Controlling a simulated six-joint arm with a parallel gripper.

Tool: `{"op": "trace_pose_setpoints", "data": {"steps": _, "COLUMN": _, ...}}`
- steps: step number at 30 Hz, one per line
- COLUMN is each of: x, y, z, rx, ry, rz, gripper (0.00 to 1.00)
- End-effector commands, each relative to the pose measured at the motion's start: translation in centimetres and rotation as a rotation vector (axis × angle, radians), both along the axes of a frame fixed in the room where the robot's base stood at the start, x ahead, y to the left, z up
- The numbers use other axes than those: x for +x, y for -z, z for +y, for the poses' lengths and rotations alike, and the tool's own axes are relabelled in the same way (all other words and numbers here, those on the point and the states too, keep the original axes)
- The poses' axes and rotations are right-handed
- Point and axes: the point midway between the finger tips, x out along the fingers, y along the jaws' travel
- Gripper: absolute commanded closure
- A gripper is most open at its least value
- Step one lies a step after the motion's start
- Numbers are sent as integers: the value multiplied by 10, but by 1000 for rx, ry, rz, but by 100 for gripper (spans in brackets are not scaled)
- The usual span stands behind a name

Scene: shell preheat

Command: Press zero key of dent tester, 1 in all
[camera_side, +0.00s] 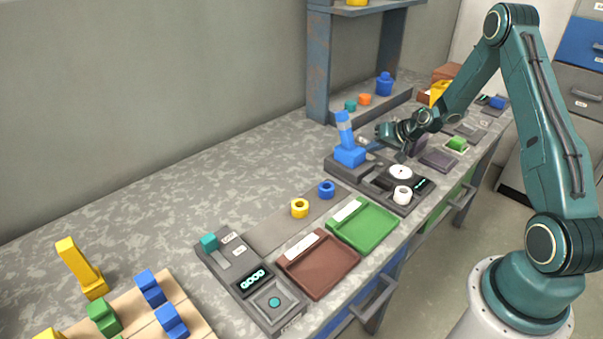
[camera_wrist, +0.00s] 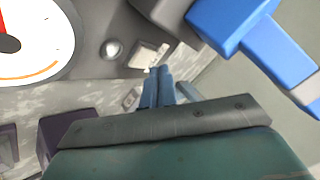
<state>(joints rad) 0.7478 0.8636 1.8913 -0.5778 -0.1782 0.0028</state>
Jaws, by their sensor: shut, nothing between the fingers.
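The dent tester (camera_side: 375,180) is a dark grey block with a blue lever post, a white dial and a small display. In the wrist view its dial (camera_wrist: 30,35) shows a red needle and an orange arc. I cannot tell which part is the zero key. My gripper (camera_wrist: 162,72) is shut and empty, its fingertips over or near the label. In the side view my gripper (camera_side: 402,156) is low at the tester's back edge, behind the dial; contact is unclear.
The blue lever (camera_side: 350,150) stands close left of my gripper.

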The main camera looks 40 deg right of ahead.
Motion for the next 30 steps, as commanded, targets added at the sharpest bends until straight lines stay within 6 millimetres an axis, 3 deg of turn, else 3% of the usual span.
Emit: {"op": "trace_pose_setpoints", "data": {"steps": 30, "x": 0, "y": 10, "z": 0, "rx": 0, "ry": 0, "rz": 0, "gripper": 100}}
